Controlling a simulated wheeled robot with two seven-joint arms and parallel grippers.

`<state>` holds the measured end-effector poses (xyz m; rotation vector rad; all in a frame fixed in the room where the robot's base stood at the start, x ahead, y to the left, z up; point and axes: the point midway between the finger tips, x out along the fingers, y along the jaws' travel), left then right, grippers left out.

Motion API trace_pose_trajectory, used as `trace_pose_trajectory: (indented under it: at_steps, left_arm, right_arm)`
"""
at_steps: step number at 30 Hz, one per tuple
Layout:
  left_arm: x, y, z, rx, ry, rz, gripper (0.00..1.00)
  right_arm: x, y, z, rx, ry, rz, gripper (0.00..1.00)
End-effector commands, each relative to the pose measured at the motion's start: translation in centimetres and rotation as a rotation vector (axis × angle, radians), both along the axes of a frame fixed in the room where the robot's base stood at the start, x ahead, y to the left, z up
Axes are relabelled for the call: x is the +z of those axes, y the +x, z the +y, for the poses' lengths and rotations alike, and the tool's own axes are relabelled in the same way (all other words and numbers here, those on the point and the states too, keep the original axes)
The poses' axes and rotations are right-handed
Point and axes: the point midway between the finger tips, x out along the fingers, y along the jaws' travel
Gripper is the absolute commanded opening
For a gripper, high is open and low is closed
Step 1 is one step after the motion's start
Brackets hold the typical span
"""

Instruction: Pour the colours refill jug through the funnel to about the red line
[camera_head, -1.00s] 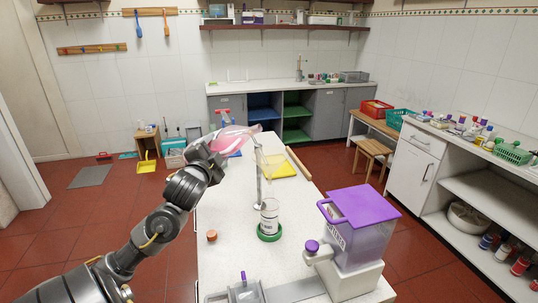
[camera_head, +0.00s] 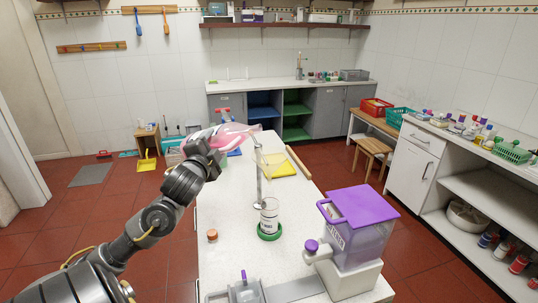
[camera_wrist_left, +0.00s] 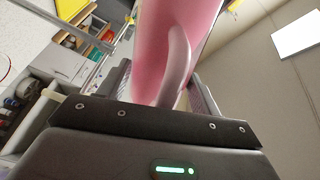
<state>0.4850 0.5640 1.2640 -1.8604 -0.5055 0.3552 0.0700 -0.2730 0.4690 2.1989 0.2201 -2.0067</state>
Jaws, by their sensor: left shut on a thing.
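The pink jug (camera_head: 232,134) is raised above the far part of the white bench, lying well over with its spout end to the right. My left gripper (camera_head: 212,143) is shut on its handle. The left wrist view shows the pink wall and handle (camera_wrist_left: 178,65) between the fingers. A slim stand (camera_head: 259,180) rises just right of the jug; the pale funnel at its top is too faint to make out clearly. A clear marked vessel (camera_head: 269,214) stands upright in a green base (camera_head: 269,236) near the stand's foot. I cannot see a stream or the red line. My right gripper is out of view.
A purple-lidded dispenser (camera_head: 361,204) with a tap stands on the bench's right side. A small orange cap (camera_head: 212,235) lies left of the vessel. A yellow tray (camera_head: 281,166) and a wooden roller (camera_head: 298,161) lie farther back. The bench's left middle is clear.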

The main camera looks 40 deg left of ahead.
Motion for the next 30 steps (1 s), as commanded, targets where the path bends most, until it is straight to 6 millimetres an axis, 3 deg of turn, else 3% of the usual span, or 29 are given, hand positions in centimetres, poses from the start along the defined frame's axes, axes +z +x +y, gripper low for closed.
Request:
trace_pose_trajectory:
  at_steps: [30]
  left_arm:
    - [1.8, 0.2, -0.4, -0.002, 0.099, 0.050, 0.09]
  right_arm:
    - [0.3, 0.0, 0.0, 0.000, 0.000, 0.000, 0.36]
